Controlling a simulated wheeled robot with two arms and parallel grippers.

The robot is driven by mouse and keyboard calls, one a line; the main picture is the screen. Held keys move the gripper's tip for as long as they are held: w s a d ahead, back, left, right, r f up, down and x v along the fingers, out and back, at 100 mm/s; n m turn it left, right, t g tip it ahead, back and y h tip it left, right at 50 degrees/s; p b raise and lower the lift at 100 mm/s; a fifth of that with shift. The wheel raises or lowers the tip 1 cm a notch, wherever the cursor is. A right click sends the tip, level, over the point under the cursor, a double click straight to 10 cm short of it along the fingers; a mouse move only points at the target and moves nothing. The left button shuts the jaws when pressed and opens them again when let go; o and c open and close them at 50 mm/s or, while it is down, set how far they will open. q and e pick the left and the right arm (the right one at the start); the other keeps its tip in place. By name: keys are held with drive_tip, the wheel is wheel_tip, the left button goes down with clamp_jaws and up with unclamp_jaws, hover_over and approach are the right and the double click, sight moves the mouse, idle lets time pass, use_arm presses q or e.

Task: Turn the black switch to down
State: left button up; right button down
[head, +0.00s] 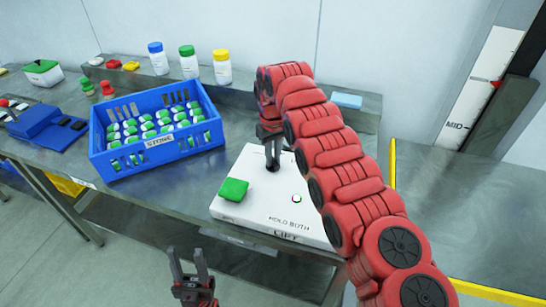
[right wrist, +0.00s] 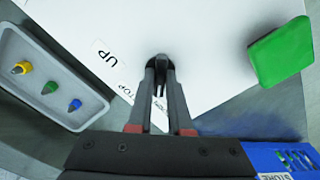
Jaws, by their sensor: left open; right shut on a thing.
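The white control box (head: 240,205) stands on the grey bench, with a green button (head: 233,189) on its left and the printed words HOLD BOTH and LIFT along its front. My right gripper (head: 272,163) reaches down to the back part of the box. It is shut on the black switch (right wrist: 160,60), which is mostly hidden between the fingers. In the right wrist view the labels UP and STOP lie left of and below the fingertips; the switch's setting is hard to tell. My left gripper (head: 190,284) is open and empty in front of the bench.
A blue crate (head: 150,164) of green-and-white items stands left of the box. Bottles with blue, green and yellow caps (head: 222,67) stand behind. A grey tray (right wrist: 50,85) holds coloured pegs. A wall scale (head: 490,80) marked MID has a red pointer.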

idle(0.3)
drive_tip(key=c, duration=0.8)
unclamp_jaws()
drive_tip(key=shift+c, duration=0.2)
wheel_tip(320, 180, up, 3)
drive_tip(key=shift+w+a+r, duration=0.1)
drive_tip(key=shift+r, duration=0.1)
wheel_tip(320, 180, up, 14)
drive_tip(key=p, duration=1.3)
drive_tip(key=shift+p, duration=0.35)
